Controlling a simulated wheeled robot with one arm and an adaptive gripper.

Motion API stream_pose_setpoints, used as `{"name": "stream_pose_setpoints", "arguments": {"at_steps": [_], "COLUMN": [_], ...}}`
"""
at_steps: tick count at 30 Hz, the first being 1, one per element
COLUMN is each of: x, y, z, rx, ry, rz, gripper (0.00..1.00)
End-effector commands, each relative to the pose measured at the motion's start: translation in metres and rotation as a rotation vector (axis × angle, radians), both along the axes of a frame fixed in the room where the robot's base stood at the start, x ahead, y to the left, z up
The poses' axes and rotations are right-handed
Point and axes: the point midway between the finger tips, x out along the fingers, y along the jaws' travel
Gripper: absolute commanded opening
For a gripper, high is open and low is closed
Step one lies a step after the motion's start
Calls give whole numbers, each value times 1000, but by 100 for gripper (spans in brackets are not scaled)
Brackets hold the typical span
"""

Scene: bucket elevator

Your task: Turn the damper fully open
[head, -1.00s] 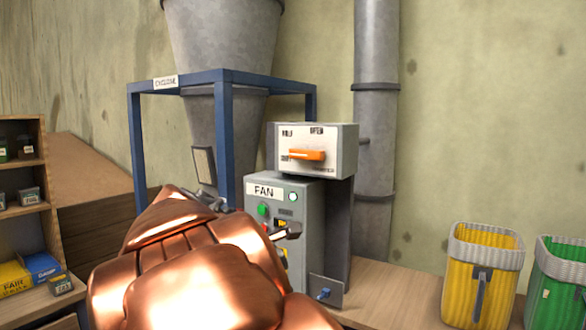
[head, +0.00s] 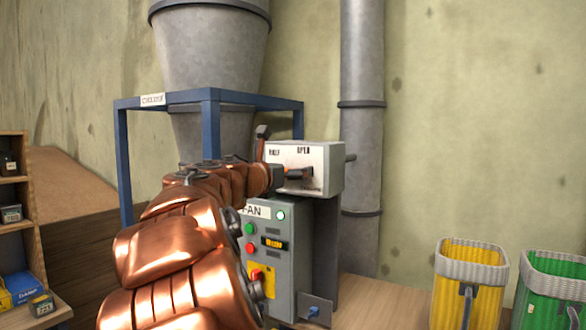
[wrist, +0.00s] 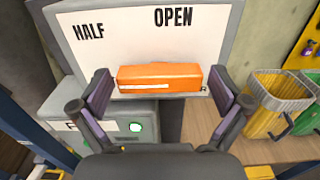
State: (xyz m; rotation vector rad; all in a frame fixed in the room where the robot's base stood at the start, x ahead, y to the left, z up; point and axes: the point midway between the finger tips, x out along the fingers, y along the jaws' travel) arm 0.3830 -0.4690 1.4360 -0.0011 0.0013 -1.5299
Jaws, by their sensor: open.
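The damper is a pale box (head: 333,158) on top of the fan cabinet, with HALF and OPEN printed on its white face. In the wrist view its orange handle (wrist: 160,77) lies level below those words, with a white line on its left part. My gripper (wrist: 160,90) is open in front of the face, one finger beyond each end of the handle. Small gaps show on both sides; I cannot tell how deep the fingers reach. The lower lettering is mostly hidden.
The fan cabinet (head: 285,290) with buttons stands below the damper. A blue frame (head: 122,165) holds the cyclone (head: 210,45) at the left. A grey pipe (head: 361,70) rises behind. Yellow (head: 465,285) and green (head: 556,290) bins stand at the right.

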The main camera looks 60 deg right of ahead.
Motion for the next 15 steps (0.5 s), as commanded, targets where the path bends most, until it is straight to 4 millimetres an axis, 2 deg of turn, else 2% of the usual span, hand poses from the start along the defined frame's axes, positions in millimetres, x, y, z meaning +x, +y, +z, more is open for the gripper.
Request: {"name": "stream_pose_setpoints", "arguments": {"at_steps": [6, 15], "x": [1, 2], "y": [-18, -20], "z": [0, 0], "rx": [1, 0], "ry": [0, -1], "rz": [0, 1], "gripper": [100, 100]}}
